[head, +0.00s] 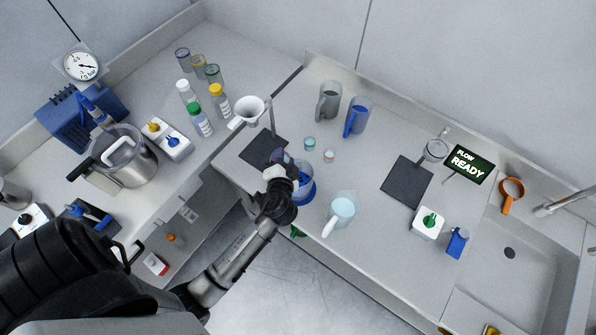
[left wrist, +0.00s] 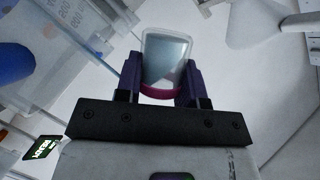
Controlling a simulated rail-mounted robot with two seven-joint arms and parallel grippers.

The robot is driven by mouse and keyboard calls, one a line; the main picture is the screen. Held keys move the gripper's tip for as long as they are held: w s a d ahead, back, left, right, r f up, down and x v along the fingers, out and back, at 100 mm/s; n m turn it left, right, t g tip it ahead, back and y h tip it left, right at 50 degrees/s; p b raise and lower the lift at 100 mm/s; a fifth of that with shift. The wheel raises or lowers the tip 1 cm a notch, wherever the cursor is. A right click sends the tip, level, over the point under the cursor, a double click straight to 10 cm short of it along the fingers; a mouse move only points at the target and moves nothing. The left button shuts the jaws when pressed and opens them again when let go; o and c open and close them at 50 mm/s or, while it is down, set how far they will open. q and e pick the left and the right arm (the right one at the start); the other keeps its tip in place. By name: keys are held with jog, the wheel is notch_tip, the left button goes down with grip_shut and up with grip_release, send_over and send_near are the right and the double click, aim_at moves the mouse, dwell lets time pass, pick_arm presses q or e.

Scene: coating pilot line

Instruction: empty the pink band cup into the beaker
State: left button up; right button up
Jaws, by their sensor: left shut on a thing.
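My left gripper (head: 278,160) is shut on the pink band cup (left wrist: 166,58), a small clear cup with pale grey-blue contents. Its pink band (left wrist: 162,93) shows between the dark purple fingers in the left wrist view. In the head view the wrist mostly hides the cup. A blue-ringed round vessel (head: 305,188) stands just right of the wrist, partly hidden by it; I cannot tell whether it is the beaker. A clear graduated vessel (left wrist: 72,38) with blue in it is left of the cup in the left wrist view. My right gripper is not in view.
A jug with pale blue liquid (head: 343,208) stands right of the wrist. Two small banded cups (head: 309,144) (head: 328,156) stand behind. A funnel (head: 250,108) on a stand, a grey jug (head: 328,100) and a blue jug (head: 357,116) are farther back. A dark mat (head: 406,182) lies bare.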

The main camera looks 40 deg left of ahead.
pick_arm(q)
jog(key=shift+r+m, duration=0.1)
jog(key=shift+m, duration=0.2)
jog(key=shift+w+d+r+m+t+y+b, duration=0.15)
jog(key=shift+m+y+b, duration=0.25)
jog(key=shift+m, duration=0.25)
jog(key=shift+s+d+r+m+t+y+b, duration=0.15)
jog(key=shift+m+y+b, duration=0.2)
jog(key=shift+m, duration=0.3)
dwell(1.0)
jog(key=shift+w+d+m+y+b, duration=0.4)
jog(key=shift+d+m, duration=0.15)
jog(key=shift+m, duration=0.15)
dwell(0.6)
jog(key=shift+d+m+t+b, duration=0.15)
jog(key=shift+m+t+b, duration=0.2)
jog(key=shift+m, duration=0.45)
dwell(0.6)
jog(key=shift+r, duration=0.1)
dwell(1.0)
